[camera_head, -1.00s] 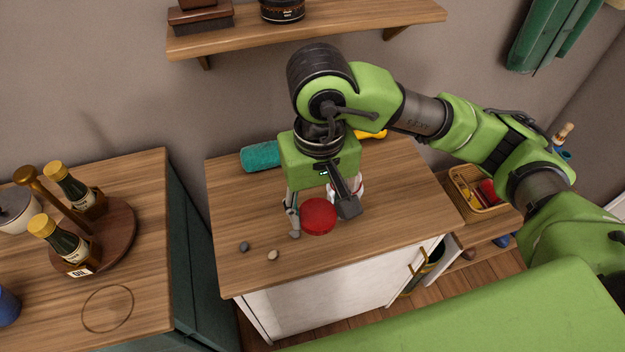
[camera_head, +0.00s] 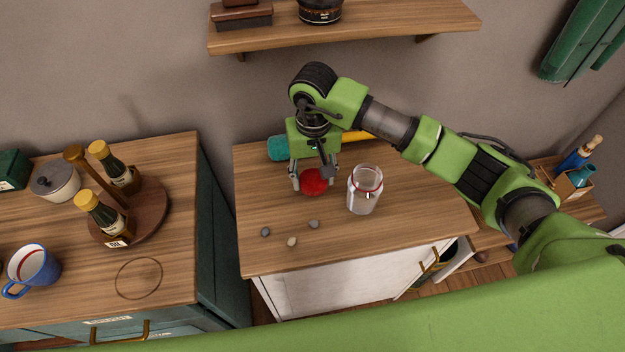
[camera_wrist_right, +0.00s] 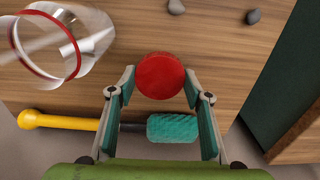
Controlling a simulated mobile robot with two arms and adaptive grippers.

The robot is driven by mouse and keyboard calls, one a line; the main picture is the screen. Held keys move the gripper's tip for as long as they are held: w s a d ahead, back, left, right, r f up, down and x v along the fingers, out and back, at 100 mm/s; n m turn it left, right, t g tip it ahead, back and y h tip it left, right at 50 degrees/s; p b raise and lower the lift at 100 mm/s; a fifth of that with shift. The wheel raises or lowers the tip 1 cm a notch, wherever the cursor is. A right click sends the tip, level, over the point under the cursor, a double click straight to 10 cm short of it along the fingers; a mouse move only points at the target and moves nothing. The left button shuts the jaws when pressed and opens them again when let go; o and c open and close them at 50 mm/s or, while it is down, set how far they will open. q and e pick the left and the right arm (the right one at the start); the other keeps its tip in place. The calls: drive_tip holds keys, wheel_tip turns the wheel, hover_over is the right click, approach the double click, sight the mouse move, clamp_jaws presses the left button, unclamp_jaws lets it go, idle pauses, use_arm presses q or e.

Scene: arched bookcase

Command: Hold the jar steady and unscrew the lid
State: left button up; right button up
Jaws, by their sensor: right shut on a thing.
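The clear glass jar (camera_head: 362,196) stands upright and open on the wooden counter, with a red ring around its neck. It also shows in the right wrist view (camera_wrist_right: 90,45), at the upper left. The round red lid (camera_head: 314,185) is off the jar, to its left. My right gripper (camera_head: 313,181) points down and is shut on the lid, one finger at each side. The lid (camera_wrist_right: 160,75) sits between the fingertips in the right wrist view. Whether it touches the counter I cannot tell. My left gripper is not in view, and nothing holds the jar.
A tool with a teal head (camera_wrist_right: 172,128) and yellow handle lies behind the gripper along the wall. Several small pebbles (camera_head: 291,242) lie at the counter's front left. A lower cabinet on the left carries a bottle rack (camera_head: 135,212). A wall shelf (camera_head: 370,28) hangs above.

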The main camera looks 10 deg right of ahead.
sight(312, 178)
drive_tip(key=shift+w+f, duration=0.2)
drive_tip(key=shift+f, duration=0.15)
wheel_tip(312, 178, down, 3)
drive_tip(key=shift+r+p, duration=0.15)
drive_tip(key=shift+p, duration=0.75)
drive_tip(key=shift+f, duration=0.2)
drive_tip(key=shift+f+b, duration=0.2)
drive_tip(key=shift+b, duration=0.15)
drive_tip(key=o, duration=1.2)
drive_tip(key=shift+r, duration=0.1)
